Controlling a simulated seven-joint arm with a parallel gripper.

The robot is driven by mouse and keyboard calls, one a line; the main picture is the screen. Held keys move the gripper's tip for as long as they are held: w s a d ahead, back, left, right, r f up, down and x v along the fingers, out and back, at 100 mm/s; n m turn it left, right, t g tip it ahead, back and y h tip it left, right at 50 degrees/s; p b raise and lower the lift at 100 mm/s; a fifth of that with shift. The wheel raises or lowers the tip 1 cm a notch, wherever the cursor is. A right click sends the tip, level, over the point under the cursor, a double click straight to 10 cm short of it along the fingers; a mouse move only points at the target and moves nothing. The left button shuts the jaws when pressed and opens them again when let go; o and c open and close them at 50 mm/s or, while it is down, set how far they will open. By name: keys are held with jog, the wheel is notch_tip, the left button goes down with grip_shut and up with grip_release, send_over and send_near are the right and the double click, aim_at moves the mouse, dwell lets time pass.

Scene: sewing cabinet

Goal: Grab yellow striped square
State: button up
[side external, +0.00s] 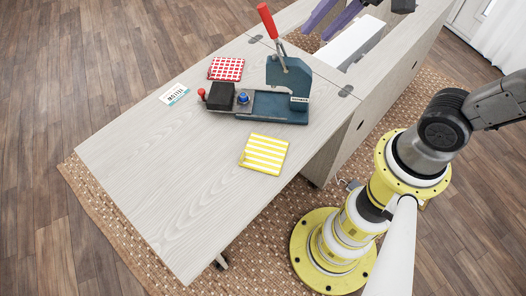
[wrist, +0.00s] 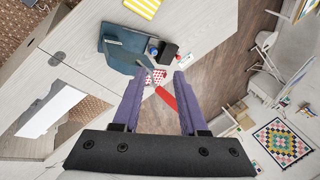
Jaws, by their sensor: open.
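The yellow and white striped square (side external: 264,153) lies flat on the pale wooden table top (side external: 180,200), in front of the dark blue press in the side external view. In the wrist view the striped square (wrist: 143,7) shows at the top edge, partly cut off. My gripper (wrist: 159,75) is open and empty, with two purple fingers spread apart. In the side external view only part of the purple fingers (side external: 330,18) shows at the top edge, above the far part of the cabinet and well away from the striped square.
A dark blue press (side external: 280,105) with a red-handled lever (side external: 268,20) stands behind the striped square. A red and white checked square (side external: 226,69) and a small white card (side external: 174,94) lie near it. The cabinet has an opening near the white part (side external: 350,42). The table's front left is clear.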

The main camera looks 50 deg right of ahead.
jog(key=w+a+f+m+g+y, duration=0.1)
jog(key=w+a+f+m+g, duration=0.1)
jog(key=w+a+f+m, duration=0.3)
jog(key=g, duration=0.5)
send_over(243, 153)
jog(key=w+d, duration=0.1)
jog(key=d, duration=0.3)
notch_tip(243, 153, down, 20)
jog(key=r, duration=0.1)
jog(key=shift+m+y, duration=0.3)
jog(key=shift+w+a+x, duration=0.1)
jog(key=shift+a+x, duration=0.05)
jog(key=shift+x, duration=1.85)
jog(key=shift+w+a+x, duration=0.1)
jog(key=shift+a+x, duration=0.05)
jog(key=shift+x, duration=1.9)
jog(key=shift+r, duration=0.15)
grip_shut()
